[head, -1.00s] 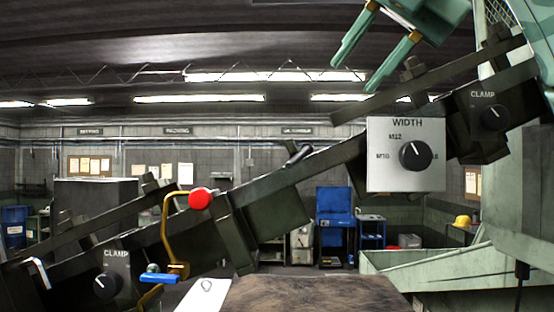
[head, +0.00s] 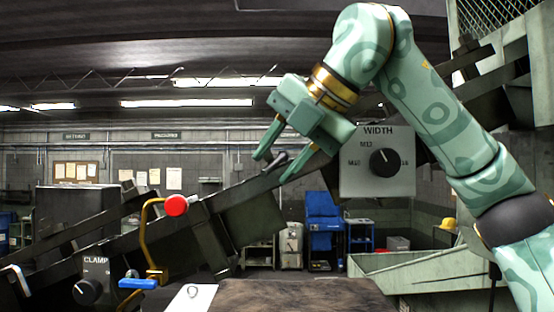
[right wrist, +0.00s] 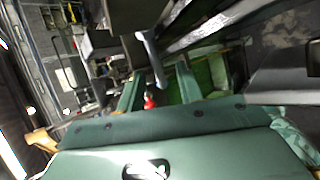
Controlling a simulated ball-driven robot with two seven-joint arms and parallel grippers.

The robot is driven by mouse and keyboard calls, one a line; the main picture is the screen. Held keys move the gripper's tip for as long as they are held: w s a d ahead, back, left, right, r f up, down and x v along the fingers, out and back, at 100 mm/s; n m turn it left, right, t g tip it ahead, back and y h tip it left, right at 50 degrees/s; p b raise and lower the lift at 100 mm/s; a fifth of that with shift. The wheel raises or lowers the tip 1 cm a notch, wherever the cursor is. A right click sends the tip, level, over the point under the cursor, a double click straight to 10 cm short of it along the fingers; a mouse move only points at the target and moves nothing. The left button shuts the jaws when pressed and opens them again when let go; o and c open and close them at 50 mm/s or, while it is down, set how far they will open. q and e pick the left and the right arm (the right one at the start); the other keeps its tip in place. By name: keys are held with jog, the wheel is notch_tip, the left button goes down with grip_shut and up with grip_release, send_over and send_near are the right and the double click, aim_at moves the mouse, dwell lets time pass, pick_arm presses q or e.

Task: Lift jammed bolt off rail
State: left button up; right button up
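The dark bolt (head: 279,158) lies tilted on the sloping rail (head: 240,195) near the middle of the head view. My right gripper (head: 272,168) is open and points down at the rail, with its two fingers on either side of the bolt's place. In the right wrist view, a grey bolt-like piece (right wrist: 149,48) shows just ahead of the open fingertips (right wrist: 157,72). I cannot tell whether a finger touches the bolt. My left gripper is not in view.
A WIDTH knob box (head: 377,170) stands on the rail right of my gripper. A yellow lever with a red ball (head: 176,205), a blue handle (head: 137,283) and a CLAMP knob (head: 88,291) are at lower left. A brown worktop (head: 285,295) lies below.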

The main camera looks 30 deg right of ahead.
jog(key=shift+s+a, duration=0.1)
jog(key=shift+a, duration=0.05)
grip_shut()
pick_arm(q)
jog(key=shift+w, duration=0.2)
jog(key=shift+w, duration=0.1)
pick_arm(e)
jog(key=shift+r, duration=0.15)
jog(key=shift+s+d+r, duration=0.2)
jog(key=shift+d+r, duration=0.15)
jog(key=shift+r, duration=0.2)
notch_tip(320, 180, up, 10)
jog(key=s+d, duration=1.1)
jog(key=s, duration=0.4)
jog(key=shift+s, duration=0.25)
jog(key=shift+d, duration=0.1)
